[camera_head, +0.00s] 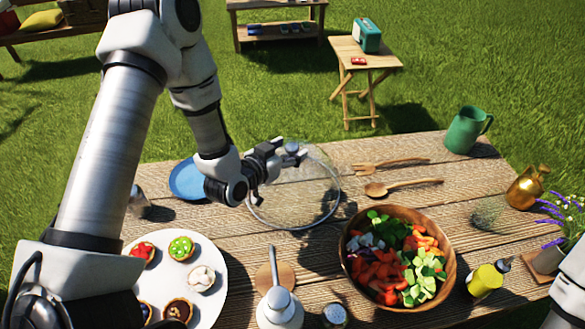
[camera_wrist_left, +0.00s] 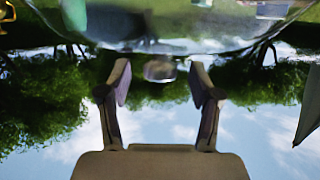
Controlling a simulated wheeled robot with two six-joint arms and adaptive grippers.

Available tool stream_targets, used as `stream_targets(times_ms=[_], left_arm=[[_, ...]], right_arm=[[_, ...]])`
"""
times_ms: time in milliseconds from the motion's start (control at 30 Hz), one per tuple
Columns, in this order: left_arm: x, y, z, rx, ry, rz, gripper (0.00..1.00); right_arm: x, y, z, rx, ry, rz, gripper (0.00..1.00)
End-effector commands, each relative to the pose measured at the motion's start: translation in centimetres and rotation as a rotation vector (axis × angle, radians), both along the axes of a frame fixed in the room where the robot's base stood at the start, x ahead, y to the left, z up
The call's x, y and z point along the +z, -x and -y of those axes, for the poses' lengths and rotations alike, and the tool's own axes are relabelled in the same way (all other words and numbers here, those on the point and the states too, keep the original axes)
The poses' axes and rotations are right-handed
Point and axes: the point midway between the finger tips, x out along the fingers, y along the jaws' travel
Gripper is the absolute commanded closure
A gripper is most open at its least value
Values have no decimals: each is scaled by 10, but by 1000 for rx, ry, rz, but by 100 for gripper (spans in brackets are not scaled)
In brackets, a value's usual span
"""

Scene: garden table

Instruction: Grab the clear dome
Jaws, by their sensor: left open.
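The clear dome (camera_head: 315,200) sits on the table behind the salad bowl, its round rim showing around it. Its knob (camera_head: 292,147) is on top. My left gripper (camera_head: 288,153) is at the knob, with its fingers reaching in from the left. In the left wrist view, the dome (camera_wrist_left: 220,38) fills the top edge and its knob (camera_wrist_left: 159,70) lies between the two spread fingertips (camera_wrist_left: 160,74). The gripper is open, and I cannot tell whether a finger touches the knob. My right gripper is not in view.
A blue plate (camera_head: 187,182) lies left of the dome. A wooden fork (camera_head: 390,164) and spoon (camera_head: 405,186) lie to its right. The salad bowl (camera_head: 447,283), a white pump bottle (camera_head: 280,308) and a white plate of tarts (camera_head: 213,255) stand in front. A green pitcher (camera_head: 466,132) is at the back right.

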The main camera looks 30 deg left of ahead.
Motion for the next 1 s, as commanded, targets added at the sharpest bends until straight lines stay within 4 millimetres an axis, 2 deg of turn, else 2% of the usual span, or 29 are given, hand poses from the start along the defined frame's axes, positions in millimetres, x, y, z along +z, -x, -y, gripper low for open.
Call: stream_targets(times_ms=[100,300,333,467,500,867,1000], left_arm=[[-4,-14,3,-3,-1,0,36],[-6,-16,3,-1,0,0,36],[-6,-16,3,-1,0,0,40],[-6,-16,3,-1,0,0,86],[-6,-16,3,-1,0,0,100],[-3,-16,3,-1,1,2,100],[9,-16,3,0,2,5,100]], right_arm=[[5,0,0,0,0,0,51],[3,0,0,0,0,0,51],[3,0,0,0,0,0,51],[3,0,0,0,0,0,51],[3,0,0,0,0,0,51],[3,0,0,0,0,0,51],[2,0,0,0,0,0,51]])
